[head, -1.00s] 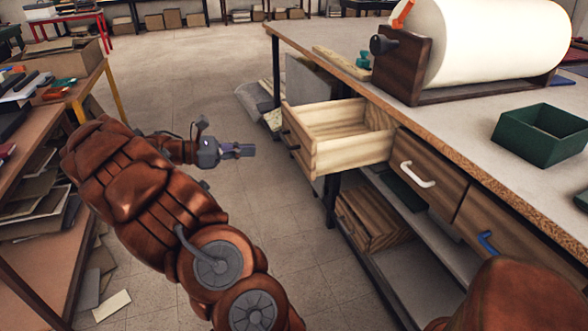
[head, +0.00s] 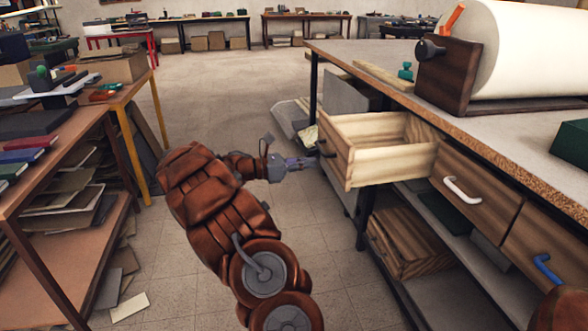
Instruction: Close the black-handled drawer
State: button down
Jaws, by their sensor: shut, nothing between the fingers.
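The black-handled drawer (head: 391,166) stands pulled out from under the workbench, its inside bare where I can see it. Its black handle (head: 325,150) is on the front panel, which faces left. My gripper (head: 308,162) is shut and empty. Its fingertips are at the left of the drawer front, close to the black handle; I cannot tell whether they touch it.
The workbench (head: 486,115) carries a large white roll (head: 535,50) in a wooden stand. Drawers with a white handle (head: 462,190) and a blue handle (head: 546,268) are shut. A cluttered table (head: 80,105) stands left.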

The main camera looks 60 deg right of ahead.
aim_at(339, 159)
jog(key=b+x, duration=0.1)
jog(key=x, duration=0.4)
jog(key=shift+s+d+f, duration=0.1)
jog(key=shift+s+d, duration=0.05)
jog(key=shift+s+d+b, duration=0.4)
jog(key=shift+s, duration=0.05)
jog(key=shift+d+r, duration=0.1)
jog(key=shift+r, duration=0.1)
